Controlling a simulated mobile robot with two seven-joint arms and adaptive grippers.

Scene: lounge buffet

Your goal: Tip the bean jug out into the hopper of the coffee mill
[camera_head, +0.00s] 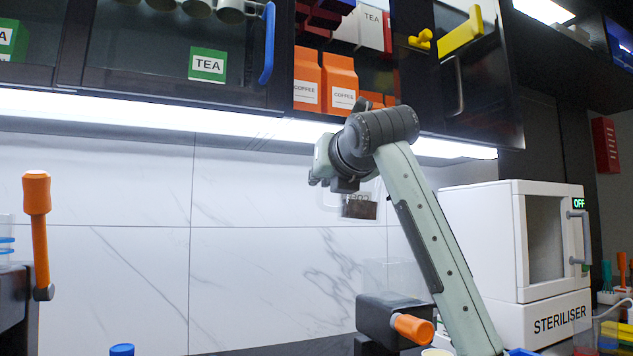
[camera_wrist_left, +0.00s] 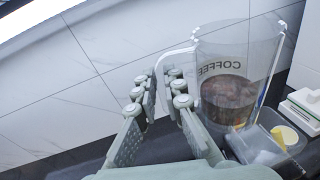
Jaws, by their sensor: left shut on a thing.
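The bean jug (camera_head: 360,207) is clear, with dark beans in its bottom, and hangs in the air before the marble wall. In the left wrist view the jug (camera_wrist_left: 228,92) looks roughly upright, with a COFFEE label reading backwards. My left gripper (camera_head: 346,187) is shut on its pale handle (camera_wrist_left: 176,56); the fingers (camera_wrist_left: 162,98) show in the wrist view. The coffee mill (camera_head: 378,313), dark with an orange knob, stands below the jug. Its clear hopper (camera_head: 388,274) is faint and partly behind my arm. My right gripper is out of view.
A white steriliser (camera_head: 480,235) stands right of my arm. A dark machine with an orange lever (camera_head: 37,205) is at the far left. Cupboards with tea and coffee boxes (camera_head: 322,82) hang above. The wall between is clear.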

